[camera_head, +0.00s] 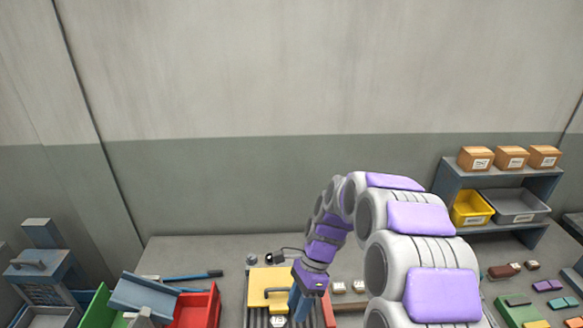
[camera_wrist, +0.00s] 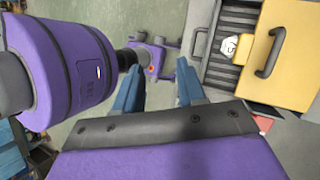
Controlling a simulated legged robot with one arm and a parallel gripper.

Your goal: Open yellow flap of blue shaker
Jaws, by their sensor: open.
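The yellow flap (camera_head: 258,275) lies at the lower middle of the head view, on a slatted grey unit (camera_head: 257,318). In the wrist view the yellow flap (camera_wrist: 292,75) is at the upper right, with a dark handle (camera_wrist: 268,52) across it. My gripper (camera_head: 300,300) is just right of the flap in the head view. In the wrist view my gripper (camera_wrist: 158,68) has its blue fingers apart and empty, left of the flap.
A red bin (camera_head: 198,308) and a tilted blue-grey tray (camera_head: 143,296) stand left of the unit. A shelf (camera_head: 446,182) with boxes and a yellow bin (camera_head: 470,208) is at the right. Small blocks lie on the bench at the right. The back bench is mostly clear.

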